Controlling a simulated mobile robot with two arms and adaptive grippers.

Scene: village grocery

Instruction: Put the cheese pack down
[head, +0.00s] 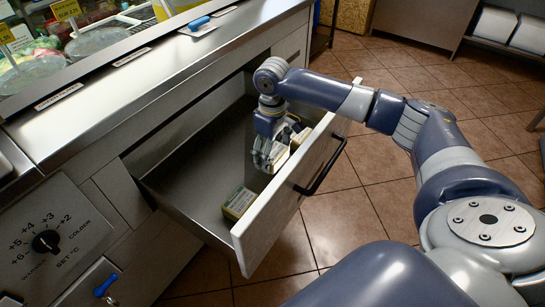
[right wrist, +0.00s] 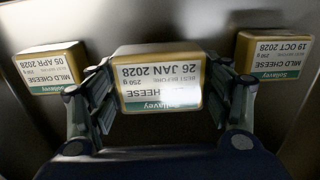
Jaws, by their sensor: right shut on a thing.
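My right gripper (head: 268,150) reaches down into the open drawer (head: 190,190). In the right wrist view the gripper (right wrist: 160,72) is shut on a yellow cheese pack (right wrist: 160,82), one finger on each side. Its white label reads Mild Cheese, 26 JAN 2028, upside down. In the head view this held pack (head: 278,157) is partly hidden by the fingers. I cannot tell whether it touches the drawer floor. My left gripper is not in view.
Two more cheese packs lie in the drawer: one dated 05 APR 2028 (right wrist: 50,68) and one dated 19 OCT 2028 (right wrist: 273,56). The drawer front (head: 285,205) with its black handle (head: 322,168) stands close to the gripper. The drawer's left part is bare.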

